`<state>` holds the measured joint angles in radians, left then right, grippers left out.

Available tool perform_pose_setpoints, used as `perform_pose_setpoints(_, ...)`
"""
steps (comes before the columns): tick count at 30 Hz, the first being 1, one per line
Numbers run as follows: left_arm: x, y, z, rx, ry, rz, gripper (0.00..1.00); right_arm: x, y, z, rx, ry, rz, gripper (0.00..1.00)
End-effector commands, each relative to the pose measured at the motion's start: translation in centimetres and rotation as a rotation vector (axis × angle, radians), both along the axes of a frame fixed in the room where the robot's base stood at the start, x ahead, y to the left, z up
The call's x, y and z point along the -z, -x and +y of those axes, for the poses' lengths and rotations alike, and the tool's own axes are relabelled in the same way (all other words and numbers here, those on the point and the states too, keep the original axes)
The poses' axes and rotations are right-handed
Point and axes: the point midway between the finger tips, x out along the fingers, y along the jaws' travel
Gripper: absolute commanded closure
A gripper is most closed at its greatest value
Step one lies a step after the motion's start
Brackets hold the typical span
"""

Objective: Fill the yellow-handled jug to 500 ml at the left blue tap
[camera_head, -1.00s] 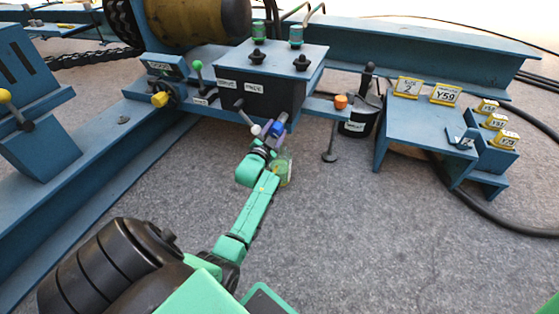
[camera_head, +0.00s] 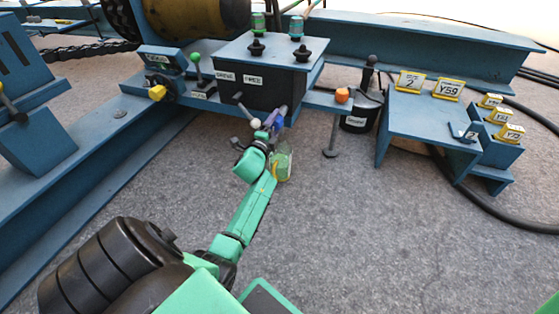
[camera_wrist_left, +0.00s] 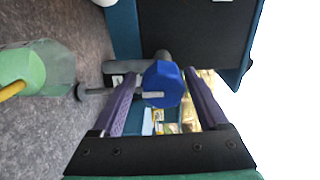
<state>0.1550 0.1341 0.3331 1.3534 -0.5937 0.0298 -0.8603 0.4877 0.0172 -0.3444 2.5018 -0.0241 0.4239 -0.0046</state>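My left gripper (camera_head: 277,118) is at the front of the dark tap block, at a blue tap knob. In the left wrist view my left gripper (camera_wrist_left: 163,78) has its two purple fingers apart, one on each side of the blue tap knob (camera_wrist_left: 163,84), with narrow gaps showing. The clear jug (camera_head: 284,163) is just below and beside my wrist, with green in it and a yellow handle partly behind my arm. In the left wrist view the jug (camera_wrist_left: 48,68) is at the left edge, cut off. I cannot read its level marks. My right gripper is out of view.
A white-tipped lever (camera_head: 255,122) is just left of the blue knob. An orange knob (camera_head: 342,95) and a black bucket (camera_head: 358,122) are to the right. A blue bench with number plates (camera_head: 448,89) stands further right. The grey floor in front is clear.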

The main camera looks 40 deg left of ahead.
Motion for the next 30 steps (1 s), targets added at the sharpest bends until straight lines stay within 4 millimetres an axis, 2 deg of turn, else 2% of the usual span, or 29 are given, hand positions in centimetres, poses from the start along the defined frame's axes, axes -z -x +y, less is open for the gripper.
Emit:
perform_pose_setpoints(15, -0.4, 0.2, -0.1, 0.001, 0.009, -0.005, 0.0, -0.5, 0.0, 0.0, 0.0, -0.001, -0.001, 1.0)
perform_pose_setpoints(30, -0.5, 4.8, -1.7, 0.001, 0.011, -0.005, 0.0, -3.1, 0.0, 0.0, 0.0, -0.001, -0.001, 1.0)
